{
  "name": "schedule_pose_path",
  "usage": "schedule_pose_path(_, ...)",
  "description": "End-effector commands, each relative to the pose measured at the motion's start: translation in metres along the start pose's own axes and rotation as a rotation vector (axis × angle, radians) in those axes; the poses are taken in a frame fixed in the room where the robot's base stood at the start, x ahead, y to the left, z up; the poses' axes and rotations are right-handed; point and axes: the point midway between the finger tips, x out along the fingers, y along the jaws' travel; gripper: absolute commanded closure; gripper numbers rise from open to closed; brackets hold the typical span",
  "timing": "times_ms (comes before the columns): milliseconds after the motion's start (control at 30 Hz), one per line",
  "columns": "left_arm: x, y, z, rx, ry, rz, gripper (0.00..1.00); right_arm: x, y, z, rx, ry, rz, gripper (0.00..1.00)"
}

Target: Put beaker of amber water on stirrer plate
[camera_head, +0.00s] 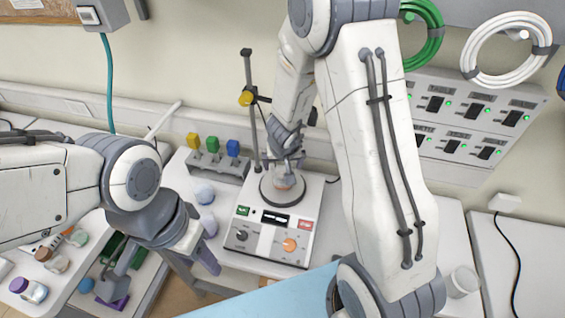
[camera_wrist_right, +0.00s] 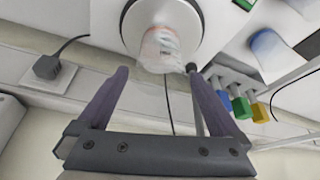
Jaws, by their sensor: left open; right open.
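A small clear beaker with an orange-amber tint (camera_head: 284,181) stands on the round grey plate of the stirrer (camera_head: 268,192). In the right wrist view the beaker (camera_wrist_right: 160,48) sits on the pale round plate (camera_wrist_right: 192,40), ahead of the fingertips. My right gripper (camera_head: 288,150) is open just behind the beaker in the head view, with its tips partly hidden by the arm; the purple fingers (camera_wrist_right: 160,80) show apart with nothing between them. My left gripper (camera_head: 160,272) is open and empty at the lower left, well away from the beaker.
A grey block with yellow, green and blue caps (camera_head: 217,163) stands left of the stirrer. Round flasks (camera_head: 205,193) stand beside it. A stand rod (camera_head: 250,110) rises behind the plate. Jars (camera_head: 28,290) sit at the lower left, and a white container (camera_head: 462,281) at the right.

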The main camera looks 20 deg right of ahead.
Motion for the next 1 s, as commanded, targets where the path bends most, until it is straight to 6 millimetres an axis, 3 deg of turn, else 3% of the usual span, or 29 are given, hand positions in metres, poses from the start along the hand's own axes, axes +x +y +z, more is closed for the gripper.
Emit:
schedule_pose_path(33,-0.013,0.001,-0.001,-0.001,0.0,0.0,0.5,-0.016,0.0,-0.002,0.0,0.0,0.0,0.0)
schedule_pose_path(100,-0.019,0.001,-0.001,-0.002,0.0,0.0,0.5,-0.025,0.0,-0.002,0.0,0.0,0.0,0.0)
schedule_pose_path(300,-0.027,0.002,-0.001,-0.003,0.0,0.0,0.5,-0.039,0.0,0.0,-0.001,0.0,0.0,0.0)
schedule_pose_path(1000,-0.027,0.002,-0.001,-0.003,0.0,0.0,0.5,-0.039,0.0,0.001,0.0,-0.001,0.0,0.0)
